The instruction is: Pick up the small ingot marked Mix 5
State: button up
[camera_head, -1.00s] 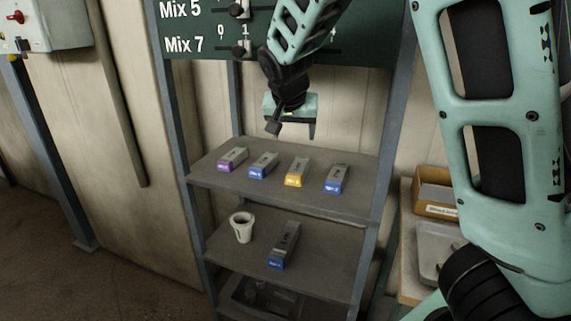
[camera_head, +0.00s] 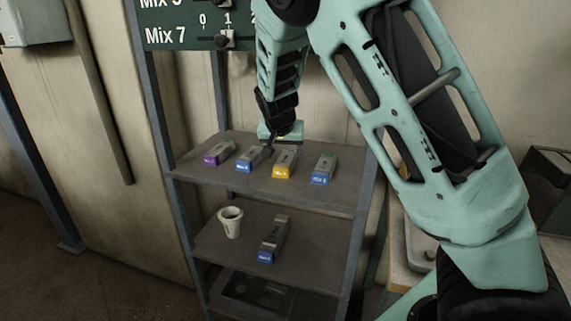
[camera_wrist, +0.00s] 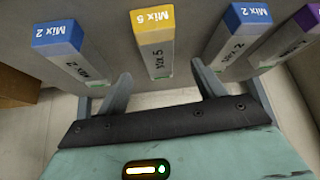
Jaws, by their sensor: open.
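The yellow-ended ingot marked Mix 5 (camera_head: 284,166) lies on the upper shelf between blue-ended ingots. In the wrist view the Mix 5 ingot (camera_wrist: 153,38) runs toward my gripper, its yellow end away from me. My gripper (camera_head: 278,143) is at the back end of this ingot. In the wrist view my gripper (camera_wrist: 163,84) is open, with one finger on each side of the ingot's near end. No contact with the ingot can be made out.
Blue-ended Mix 2 ingots (camera_wrist: 57,38) (camera_wrist: 245,22) flank Mix 5 closely on both sides. A purple-ended ingot (camera_head: 217,155) lies at the shelf's left. The lower shelf (camera_head: 215,258) holds a white cup (camera_head: 230,222) and another blue-ended ingot (camera_head: 272,241). Shelf posts stand at both sides.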

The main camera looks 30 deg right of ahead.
aim_at(285, 158)
jog(key=x, duration=0.4)
jog(key=shift+w+d+f, duration=0.1)
jog(key=shift+d+f, duration=0.1)
jog(key=c, duration=1.5)
jog(key=shift+o, duration=0.2)
